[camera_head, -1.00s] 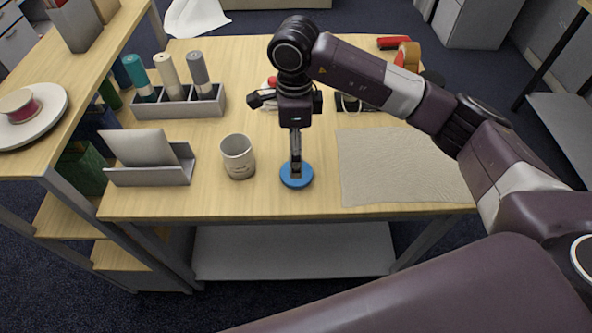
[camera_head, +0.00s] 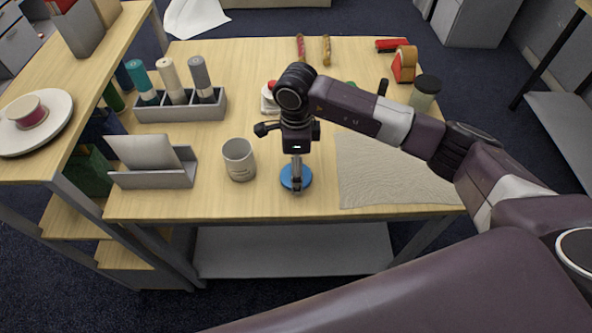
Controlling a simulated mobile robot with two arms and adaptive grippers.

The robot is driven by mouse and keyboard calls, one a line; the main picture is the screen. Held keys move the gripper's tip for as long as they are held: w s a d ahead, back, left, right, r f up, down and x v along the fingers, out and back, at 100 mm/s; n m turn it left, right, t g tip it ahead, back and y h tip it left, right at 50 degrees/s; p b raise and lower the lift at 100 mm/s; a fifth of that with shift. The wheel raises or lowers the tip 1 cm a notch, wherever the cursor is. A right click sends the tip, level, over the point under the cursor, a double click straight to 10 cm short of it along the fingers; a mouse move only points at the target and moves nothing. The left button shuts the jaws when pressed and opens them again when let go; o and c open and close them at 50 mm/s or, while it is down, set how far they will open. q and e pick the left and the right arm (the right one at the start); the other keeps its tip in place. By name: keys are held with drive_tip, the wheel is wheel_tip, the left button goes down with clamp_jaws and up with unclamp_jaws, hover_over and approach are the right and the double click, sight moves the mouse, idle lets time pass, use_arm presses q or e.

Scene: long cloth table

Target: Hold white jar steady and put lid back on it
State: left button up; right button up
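The white jar (camera_head: 239,162) stands upright and uncovered on the table, left of the middle. A blue round lid (camera_head: 286,179) lies flat to the right of the jar, apart from it. My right gripper (camera_head: 297,181) points down at the lid, with its fingers over it and hiding part of it. The fingers line up one behind the other in this view, so I cannot tell whether they are open or shut on the lid. My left gripper is not in view, and nothing holds the jar.
A grey letter holder (camera_head: 153,179) is left of the jar. A grey box with several rolls (camera_head: 181,111) stands behind it. A beige cloth (camera_head: 385,180) lies to the right. Tape (camera_head: 404,65) and a dark-lidded jar (camera_head: 425,93) are at the back right. A shelf (camera_head: 60,165) borders the left.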

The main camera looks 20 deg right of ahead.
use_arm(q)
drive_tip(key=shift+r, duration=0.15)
use_arm(e)
drive_tip(key=shift+f, duration=0.55)
drive_tip(key=shift+c, duration=0.5)
drive_tip(key=c, duration=0.8)
drive_tip(key=shift+r, duration=0.65)
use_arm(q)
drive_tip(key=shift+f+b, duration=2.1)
use_arm(e)
drive_tip(key=shift+r, duration=9.35)
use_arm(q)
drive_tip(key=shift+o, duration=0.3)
